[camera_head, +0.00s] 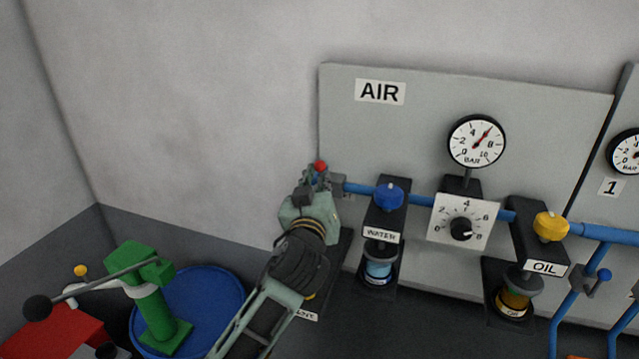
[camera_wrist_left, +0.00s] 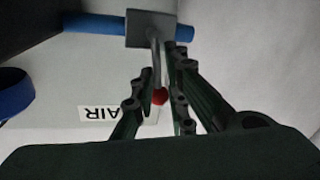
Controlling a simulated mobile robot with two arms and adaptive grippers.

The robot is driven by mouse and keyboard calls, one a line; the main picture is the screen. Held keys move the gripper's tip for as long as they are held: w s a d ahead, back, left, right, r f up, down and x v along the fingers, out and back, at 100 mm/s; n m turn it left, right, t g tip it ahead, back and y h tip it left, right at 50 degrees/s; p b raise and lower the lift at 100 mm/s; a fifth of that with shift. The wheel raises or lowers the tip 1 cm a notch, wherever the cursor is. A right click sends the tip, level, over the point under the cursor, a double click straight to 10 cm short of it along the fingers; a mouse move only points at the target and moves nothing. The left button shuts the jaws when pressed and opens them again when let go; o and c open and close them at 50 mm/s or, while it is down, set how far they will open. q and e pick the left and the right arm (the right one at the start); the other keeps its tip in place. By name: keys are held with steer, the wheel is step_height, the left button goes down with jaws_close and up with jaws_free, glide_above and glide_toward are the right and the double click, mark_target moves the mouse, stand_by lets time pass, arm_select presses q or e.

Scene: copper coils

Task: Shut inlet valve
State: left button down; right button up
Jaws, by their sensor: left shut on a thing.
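The inlet valve sits at the left end of the blue pipe on the AIR panel. Its grey body (camera_wrist_left: 150,28) and grey lever (camera_wrist_left: 154,55) show in the left wrist view, with a red knob (camera_wrist_left: 159,97) at the lever's tip. The lever stands across the pipe in that view. My left gripper (camera_wrist_left: 162,80) is shut on the lever, with a finger on each side of it near the knob. In the head view, my left gripper (camera_head: 318,182) covers most of the valve, and the red knob (camera_head: 320,166) shows above it. My right gripper is not in view.
Right of the valve are a blue WATER cap (camera_head: 389,196), a dial box (camera_head: 462,222), a pressure gauge (camera_head: 477,141) and a yellow OIL cap (camera_head: 551,226). A green hand pump (camera_head: 158,315) and blue drum (camera_head: 215,290) stand lower left. The wall above is clear.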

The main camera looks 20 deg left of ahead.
arm_select(q)
steer(key=m, duration=0.1)
steer(key=d+m+b, duration=0.1)
steer(key=m, duration=0.1)
steer(key=shift+t, duration=0.3)
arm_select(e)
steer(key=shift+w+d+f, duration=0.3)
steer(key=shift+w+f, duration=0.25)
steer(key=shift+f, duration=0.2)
arm_select(q)
steer(key=c, duration=1.9)
jaws_free()
steer(key=shift+c, duration=0.2)
steer(key=shift+o, duration=0.2)
steer(key=shift+d, duration=0.2)
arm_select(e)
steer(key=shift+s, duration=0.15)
arm_select(q)
steer(key=shift+s, duration=0.1)
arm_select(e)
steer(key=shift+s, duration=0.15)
arm_select(q)
steer(key=s+d, duration=0.2)
steer(key=s, duration=0.9)
steer(key=shift+s+f, duration=0.3)
steer(key=shift+s, duration=0.1)
